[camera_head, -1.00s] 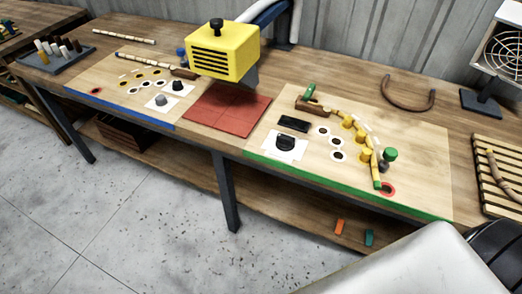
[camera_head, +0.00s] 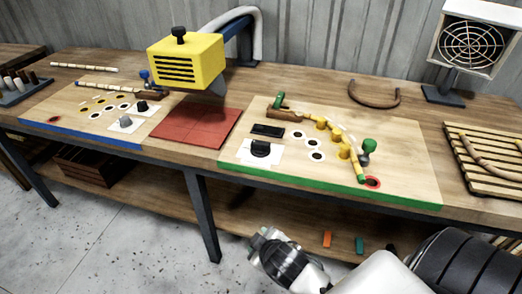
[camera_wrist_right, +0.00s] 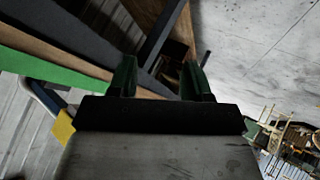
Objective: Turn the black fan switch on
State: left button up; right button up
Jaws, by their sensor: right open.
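A black knob (camera_head: 260,148) sits on a white plate on the green-edged board (camera_head: 400,196). A smaller black knob (camera_head: 142,106) and a grey knob (camera_head: 125,121) sit on white plates on the blue-edged board. I cannot tell by markings which black knob is the fan switch. A fan (camera_head: 470,45) in a white square frame stands at the back right. My right arm reaches in low in front of the bench. In the right wrist view my right gripper (camera_wrist_right: 160,78) is open and empty, apart from the knobs. My left gripper is out of view.
A yellow box (camera_head: 187,60) hangs over a red mat (camera_head: 196,133) between the boards. A curved rattan piece lies along yellow pegs (camera_head: 343,151) on the green-edged board. A slatted rack (camera_head: 490,165) lies at right. The bench front edge and legs are near my right arm.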

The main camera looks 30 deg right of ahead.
jog(key=w+a+r+n+t+y, duration=0.2)
jog(key=w+r+n+t+y, duration=0.35)
jog(key=w+r+n, duration=0.4)
jog(key=w+a+r+n+t+y, duration=0.3)
jog(key=w+r+n+t+y, duration=0.25)
jog(key=r+n, duration=0.55)
jog(key=n+g+h, duration=0.7)
jog(key=n+g, duration=1)
jog(key=n, duration=0.2)
send_near(261, 142)
jog(key=shift+m, duration=0.25)
jog(key=x, duration=0.9)
jog(key=shift+f, duration=0.25)
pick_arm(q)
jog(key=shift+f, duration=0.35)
pick_arm(e)
jog(key=shift+y, duration=0.3)
